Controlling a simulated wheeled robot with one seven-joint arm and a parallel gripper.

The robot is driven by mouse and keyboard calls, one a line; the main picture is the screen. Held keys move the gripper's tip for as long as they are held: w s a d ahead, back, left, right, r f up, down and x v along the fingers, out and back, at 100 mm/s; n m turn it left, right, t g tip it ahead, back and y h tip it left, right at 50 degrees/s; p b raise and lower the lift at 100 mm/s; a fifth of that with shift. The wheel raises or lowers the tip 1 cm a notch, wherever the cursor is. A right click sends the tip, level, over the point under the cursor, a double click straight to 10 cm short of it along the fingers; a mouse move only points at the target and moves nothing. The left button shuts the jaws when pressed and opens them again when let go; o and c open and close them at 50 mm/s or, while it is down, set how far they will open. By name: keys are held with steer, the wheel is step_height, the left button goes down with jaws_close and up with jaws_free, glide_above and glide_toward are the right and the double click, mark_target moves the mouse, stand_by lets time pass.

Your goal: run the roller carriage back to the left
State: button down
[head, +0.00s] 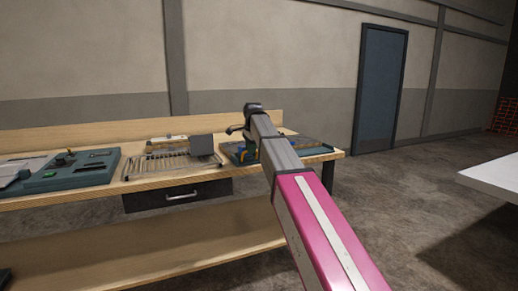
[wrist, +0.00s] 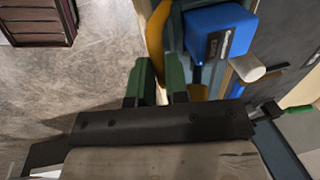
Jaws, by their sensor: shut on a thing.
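My gripper (wrist: 161,72) has green fingers, close together around the lower end of a curved yellow bar (wrist: 156,32) in the wrist view; the contact point is partly hidden. Beside the bar, to the right of the fingers, is a blue block (wrist: 218,32) with a label and a pale cylinder (wrist: 248,68) below it. I cannot tell for sure which of these parts form the roller carriage. In the head view they lie on a teal board (head: 318,151) at the bench's right end.
A wire rack (head: 165,162) with a grey box (head: 201,146) stands left of the teal board. A teal console (head: 82,175) is farther left. A drawer (head: 178,195) is under the bench top. A white table (head: 495,175) is at right, with open floor between.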

steer(key=shift+s+a, duration=0.15)
steer(key=shift+a, duration=0.25)
steer(key=c, duration=1.1)
jaws_free()
steer(key=shift+a, duration=0.15)
steer(key=r, duration=0.3)
steer(key=s+r, duration=0.1)
steer(key=r, duration=0.3)
steer(key=s+r, duration=0.1)
steer(key=r, duration=0.2)
steer(key=shift+d+r, duration=0.35)
steer(key=shift+d, duration=0.05)
